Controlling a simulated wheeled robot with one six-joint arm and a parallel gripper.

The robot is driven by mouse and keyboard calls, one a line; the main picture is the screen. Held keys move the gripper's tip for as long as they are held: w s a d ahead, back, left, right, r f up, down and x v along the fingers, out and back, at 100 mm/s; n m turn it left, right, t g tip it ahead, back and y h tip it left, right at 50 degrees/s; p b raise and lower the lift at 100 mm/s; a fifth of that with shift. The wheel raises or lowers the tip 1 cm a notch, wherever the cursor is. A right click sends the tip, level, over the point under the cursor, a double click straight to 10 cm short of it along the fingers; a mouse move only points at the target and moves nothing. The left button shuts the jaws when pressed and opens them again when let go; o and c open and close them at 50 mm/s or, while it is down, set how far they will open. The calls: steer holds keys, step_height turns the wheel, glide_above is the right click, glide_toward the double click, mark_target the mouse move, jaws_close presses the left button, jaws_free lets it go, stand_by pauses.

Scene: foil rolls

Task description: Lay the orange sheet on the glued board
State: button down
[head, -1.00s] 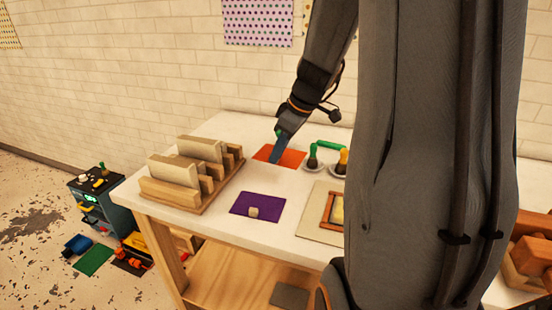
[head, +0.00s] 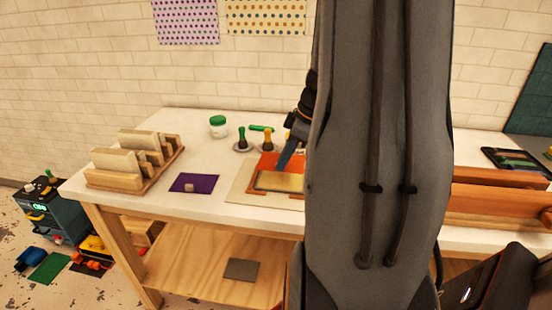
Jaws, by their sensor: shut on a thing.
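The orange sheet (head: 266,163) is in my gripper (head: 283,166), at the far edge of the glued board. The gripper is shut on it; its fingertips are small and partly dark against the sheet. The glued board (head: 280,181) is a pale yellowish panel between brown wooden strips, lying on a beige mat (head: 238,192). The sheet covers the area just behind the board; whether it touches the board I cannot tell. My arm hides the right part of the board and mat.
A purple sheet (head: 205,183) with a small pale block (head: 188,187) on it lies to the left. A wooden rack (head: 128,181) with boards stands at the far left.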

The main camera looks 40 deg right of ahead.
mark_target(287, 170)
steer(key=shift+w+f+b, duration=0.1)
steer(key=shift+f+b, duration=1.4)
steer(key=shift+f, duration=0.9)
steer(key=shift+f+b, duration=0.7)
steer(key=shift+f, duration=0.05)
steer(key=shift+f+b, duration=0.1)
steer(key=shift+b, duration=0.7)
steer(key=c, duration=1.4)
jaws_free()
steer(key=shift+r+p, duration=2.15)
steer(key=shift+r, duration=1.4)
